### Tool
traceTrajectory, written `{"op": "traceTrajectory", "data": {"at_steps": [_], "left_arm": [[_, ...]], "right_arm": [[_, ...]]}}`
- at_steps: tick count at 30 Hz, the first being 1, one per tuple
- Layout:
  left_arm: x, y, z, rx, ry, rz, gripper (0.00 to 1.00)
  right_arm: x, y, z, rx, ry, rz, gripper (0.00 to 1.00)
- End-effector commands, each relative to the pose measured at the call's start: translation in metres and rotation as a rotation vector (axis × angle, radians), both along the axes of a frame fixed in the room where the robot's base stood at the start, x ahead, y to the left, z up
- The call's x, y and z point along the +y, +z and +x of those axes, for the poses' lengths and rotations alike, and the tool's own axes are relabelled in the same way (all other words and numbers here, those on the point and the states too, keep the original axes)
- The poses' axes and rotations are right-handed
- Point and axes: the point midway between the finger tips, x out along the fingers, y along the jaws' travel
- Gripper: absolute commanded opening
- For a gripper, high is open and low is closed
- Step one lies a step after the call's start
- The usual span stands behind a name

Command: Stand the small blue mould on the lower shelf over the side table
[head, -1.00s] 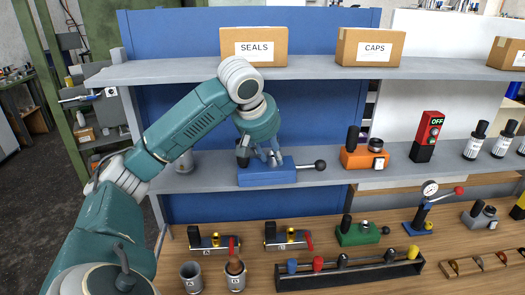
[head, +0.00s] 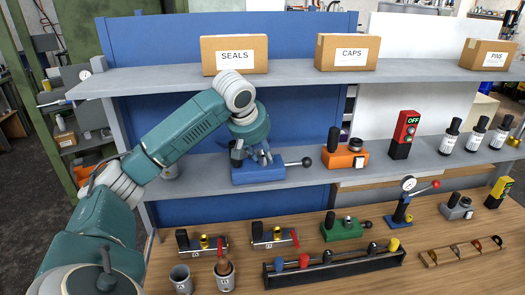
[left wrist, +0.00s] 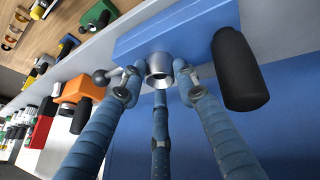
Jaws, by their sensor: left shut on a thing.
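The small blue mould (head: 258,175) is a blue block with a black upright handle on its left and a ball-ended lever to the right. It appears to sit level on the lower shelf (head: 205,172), near the front edge, left of the orange mould. My left gripper (head: 258,155) comes down on it from above and is shut on it. In the left wrist view the three fingers (left wrist: 158,78) close around the metal collar on the blue block (left wrist: 180,32). The exact contact under the block is hard to tell. My right gripper is out of view.
On the lower shelf stand an orange mould (head: 345,155), a switch box (head: 404,134) and black-topped bottles. The upper shelf (head: 170,80) holds cartons. The side table (head: 440,222) below holds cups, a green mould (head: 342,229), a rack and a gauge press (head: 402,205).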

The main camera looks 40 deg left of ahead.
Motion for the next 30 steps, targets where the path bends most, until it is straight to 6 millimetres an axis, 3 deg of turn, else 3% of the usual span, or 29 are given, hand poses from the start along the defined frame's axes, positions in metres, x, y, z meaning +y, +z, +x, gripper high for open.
{"op": "traceTrajectory", "data": {"at_steps": [1, 3, 4, 14, 19, 23, 25, 30], "left_arm": [[-0.001, -0.004, -0.001, 0.009, 0.000, -0.003, 0.34], [-0.001, -0.004, -0.001, 0.009, 0.000, -0.003, 0.48], [-0.001, -0.004, -0.001, 0.008, 0.000, -0.002, 0.50], [-0.001, 0.000, -0.002, 0.004, 0.000, -0.002, 0.50], [-0.004, 0.017, -0.011, -0.001, 0.000, -0.002, 0.50], [-0.009, 0.043, -0.025, -0.004, -0.001, -0.001, 0.50], [-0.013, 0.033, -0.045, 0.003, -0.001, 0.004, 0.50], [-0.025, 0.034, -0.085, 0.003, 0.000, 0.004, 0.50]], "right_arm": [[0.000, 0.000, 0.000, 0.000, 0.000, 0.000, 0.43], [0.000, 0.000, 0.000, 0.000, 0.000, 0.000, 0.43], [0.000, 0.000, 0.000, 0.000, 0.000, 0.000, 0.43], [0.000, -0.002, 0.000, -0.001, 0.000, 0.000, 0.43], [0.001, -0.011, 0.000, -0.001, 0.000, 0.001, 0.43], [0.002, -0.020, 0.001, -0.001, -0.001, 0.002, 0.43], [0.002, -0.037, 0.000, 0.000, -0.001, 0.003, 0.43], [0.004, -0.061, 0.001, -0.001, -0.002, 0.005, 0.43]]}}
